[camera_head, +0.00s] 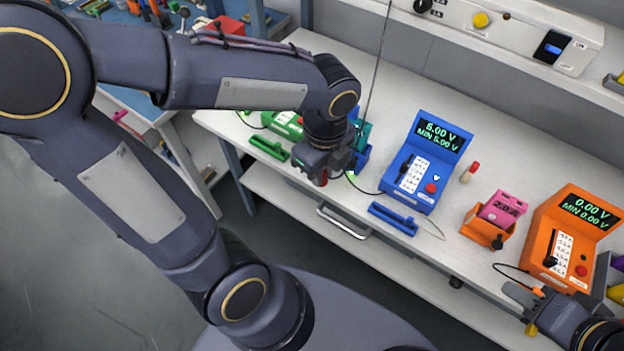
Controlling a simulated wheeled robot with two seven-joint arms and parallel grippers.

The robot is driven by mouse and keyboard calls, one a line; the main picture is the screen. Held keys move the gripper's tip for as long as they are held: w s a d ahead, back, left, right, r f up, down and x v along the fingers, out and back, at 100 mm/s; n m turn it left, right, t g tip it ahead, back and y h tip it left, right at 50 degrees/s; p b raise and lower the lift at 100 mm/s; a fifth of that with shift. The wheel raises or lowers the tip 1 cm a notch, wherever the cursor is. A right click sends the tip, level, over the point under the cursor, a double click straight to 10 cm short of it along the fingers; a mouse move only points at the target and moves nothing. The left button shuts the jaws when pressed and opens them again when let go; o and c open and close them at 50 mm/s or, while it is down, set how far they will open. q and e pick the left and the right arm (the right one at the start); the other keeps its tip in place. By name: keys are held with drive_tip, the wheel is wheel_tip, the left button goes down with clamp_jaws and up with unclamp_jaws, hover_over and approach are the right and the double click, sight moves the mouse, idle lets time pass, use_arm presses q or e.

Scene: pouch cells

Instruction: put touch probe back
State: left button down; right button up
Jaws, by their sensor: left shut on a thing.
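My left gripper (325,172) reaches over the white bench, left of the blue meter (423,165), and is shut on the touch probe, which is mostly hidden by the fingers. A small red part (322,179) shows under the fingers. A dark lead (364,190) runs from the blue meter towards this gripper. The blue meter reads 5.00 V, MIN 5.00 V. A long blue holder (393,219) lies in front of the blue meter and looks empty. My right gripper (528,305) is at the lower right, in front of the orange meter (572,238); its jaws are unclear.
A teal and blue item (361,150) stands just behind the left gripper. A green unit (283,124) and green holder (268,148) lie to its left. A pink 20A block (503,208) sits in an orange stand (487,227). A red-topped peg (470,172) stands between the meters.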

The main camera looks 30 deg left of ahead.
use_arm(q)
drive_tip(key=w+a+f, duration=0.2)
drive_tip(key=w+f, duration=0.1)
drive_tip(key=w+a+f, duration=0.2)
drive_tip(key=w+f, duration=0.1)
drive_tip(key=f, duration=0.1)
drive_tip(key=w+a+f, duration=0.3)
drive_tip(key=shift+a+f, duration=0.1)
drive_tip(key=shift+f, duration=0.2)
drive_tip(key=shift+w+a+f, duration=0.1)
drive_tip(key=shift+f, duration=0.15)
drive_tip(key=shift+w+a+f, duration=0.1)
drive_tip(key=shift+w+f, duration=0.05)
drive_tip(key=shift+f, duration=1.55)
drive_tip(key=shift+f, duration=0.25)
drive_tip(key=c, duration=1.4)
unclamp_jaws()
drive_tip(key=shift+r, duration=0.15)
